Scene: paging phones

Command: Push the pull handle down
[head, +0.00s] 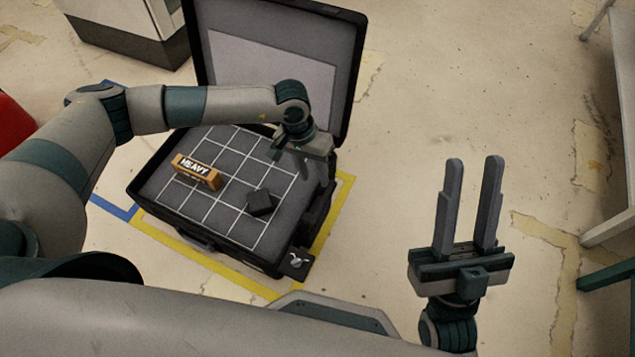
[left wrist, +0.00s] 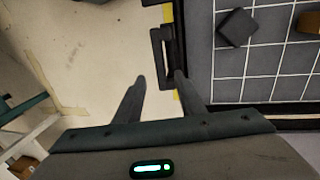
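The pull handle (left wrist: 156,52) is a dark bracket on the side wall of the open black case (head: 165,210). In the head view it is on the case's right side, partly hidden, and I cannot make out its exact angle. My left gripper (head: 311,172) is above the case's right edge, pointing down. In the left wrist view its fingers (left wrist: 161,76) are apart with nothing between them, and the handle lies just beyond the fingertips. I cannot tell whether they touch it. My right gripper (head: 470,162) is open and empty over the floor at the right.
The case holds an orange box marked HEAVY (head: 196,172) and a dark block (head: 260,202) on a gridded floor. Its lid (head: 280,60) stands open behind. A small latch-like part (head: 296,262) is at the front right corner.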

